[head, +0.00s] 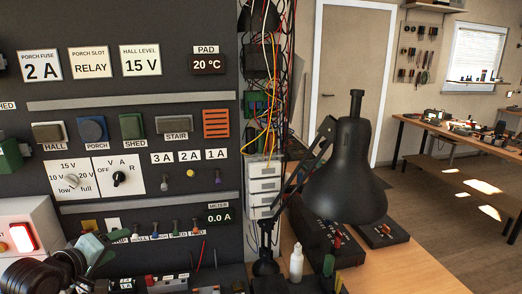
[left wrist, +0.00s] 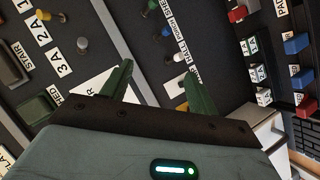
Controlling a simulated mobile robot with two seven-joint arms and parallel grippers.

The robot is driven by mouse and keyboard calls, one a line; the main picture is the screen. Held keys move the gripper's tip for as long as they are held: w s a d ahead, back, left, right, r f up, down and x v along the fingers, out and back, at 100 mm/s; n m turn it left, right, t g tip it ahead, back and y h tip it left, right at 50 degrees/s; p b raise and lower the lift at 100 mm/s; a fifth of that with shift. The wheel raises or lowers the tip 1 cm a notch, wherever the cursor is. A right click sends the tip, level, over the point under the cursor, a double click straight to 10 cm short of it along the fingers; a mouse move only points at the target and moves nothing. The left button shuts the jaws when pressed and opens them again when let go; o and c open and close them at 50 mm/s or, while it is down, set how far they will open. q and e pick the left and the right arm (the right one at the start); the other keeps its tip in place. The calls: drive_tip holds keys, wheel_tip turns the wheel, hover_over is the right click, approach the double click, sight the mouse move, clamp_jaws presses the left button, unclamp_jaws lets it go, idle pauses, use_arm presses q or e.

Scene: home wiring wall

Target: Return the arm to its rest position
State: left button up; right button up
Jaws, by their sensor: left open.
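My left gripper (head: 108,245) is at the lower left of the head view, in front of the lower part of the dark wiring wall (head: 130,85). In the left wrist view its two green fingers (left wrist: 157,75) stand well apart, with nothing between them. The wall panel with its labels and coloured pegs shows beyond the fingers. My right gripper is in neither view.
A red-lit white box (head: 22,238) stands close beside my left arm. A black lamp (head: 345,180) stands right of the wall, near loose cables (head: 270,65) and a white bottle (head: 296,262).

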use_arm(q)
drive_tip(key=s+d+f+m+g, duration=0.3)
drive_tip(key=s+d+f, duration=0.2)
drive_tip(key=s+f, duration=0.45)
drive_tip(key=s+d+f+m+g, duration=0.3)
drive_tip(key=s+d+f, duration=0.2)
drive_tip(key=s+f, duration=0.45)
drive_tip(key=s+d+f+m+g+y, duration=0.1)
drive_tip(key=s+d+f+m+g, duration=0.15)
drive_tip(key=s, duration=0.75)
drive_tip(key=s+d+f+m+g+y, duration=0.1)
drive_tip(key=s+f+m+g, duration=0.15)
drive_tip(key=s, duration=0.75)
drive_tip(key=w+d+f+t+h, duration=0.1)
drive_tip(key=w+d+f+t, duration=0.1)
drive_tip(key=w+f+t, duration=0.4)
drive_tip(key=shift+w+d+f+m+t+h, duration=0.2)
drive_tip(key=shift+d+f+m+t+h, duration=0.3)
drive_tip(key=shift+f, duration=1.35)
drive_tip(key=shift+a, duration=0.1)
